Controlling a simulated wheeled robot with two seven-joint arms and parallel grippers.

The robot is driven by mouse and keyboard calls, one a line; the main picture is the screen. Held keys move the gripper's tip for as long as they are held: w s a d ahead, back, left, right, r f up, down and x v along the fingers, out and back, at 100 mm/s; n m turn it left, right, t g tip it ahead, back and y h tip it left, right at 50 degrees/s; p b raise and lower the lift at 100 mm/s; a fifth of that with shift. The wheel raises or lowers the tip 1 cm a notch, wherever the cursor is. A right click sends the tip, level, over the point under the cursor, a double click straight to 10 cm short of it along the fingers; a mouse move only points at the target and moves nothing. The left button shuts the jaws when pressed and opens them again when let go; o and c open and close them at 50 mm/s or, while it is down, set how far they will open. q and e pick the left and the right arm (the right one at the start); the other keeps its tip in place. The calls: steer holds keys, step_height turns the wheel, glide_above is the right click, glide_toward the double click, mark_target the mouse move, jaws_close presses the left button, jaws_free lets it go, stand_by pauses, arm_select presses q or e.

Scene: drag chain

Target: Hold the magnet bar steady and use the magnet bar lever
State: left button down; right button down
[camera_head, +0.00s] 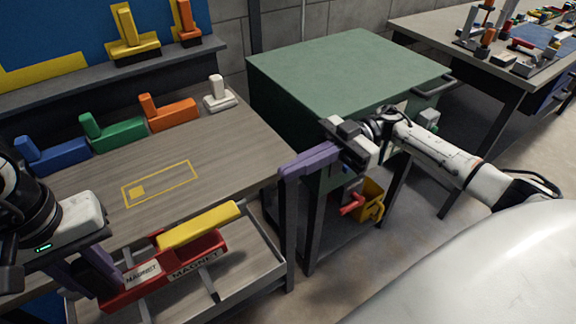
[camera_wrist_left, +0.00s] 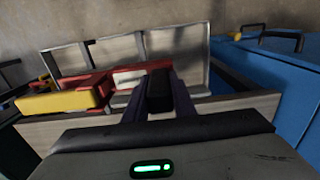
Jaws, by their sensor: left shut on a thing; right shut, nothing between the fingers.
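The red magnet bar (camera_head: 165,272) with white and red MAGNET labels lies over the open drawer (camera_head: 262,285) at the bench front. My left gripper (camera_head: 100,275) is shut on the left end of the bar. In the left wrist view, its purple fingers (camera_wrist_left: 159,98) have a dark piece between them; the red bar (camera_wrist_left: 130,75) and yellow lever (camera_wrist_left: 60,102) show at left. My right gripper (camera_head: 308,160) is shut and empty, above and right of the lever, apart from it.
The wooden bench top (camera_head: 235,150) has a yellow outline (camera_head: 160,184). Blue (camera_head: 55,156), green (camera_head: 115,133), orange (camera_head: 170,112) and white (camera_head: 218,94) pieces stand along its back. A green cabinet (camera_head: 345,65) and a yellow bin (camera_head: 370,200) stand to the right.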

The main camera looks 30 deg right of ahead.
arm_select(q)
steer(key=c, duration=1.4)
jaws_free()
steer(key=shift+r, duration=0.15)
step_height(320, 180, up, 12)
steer(key=shift+f, duration=0.1)
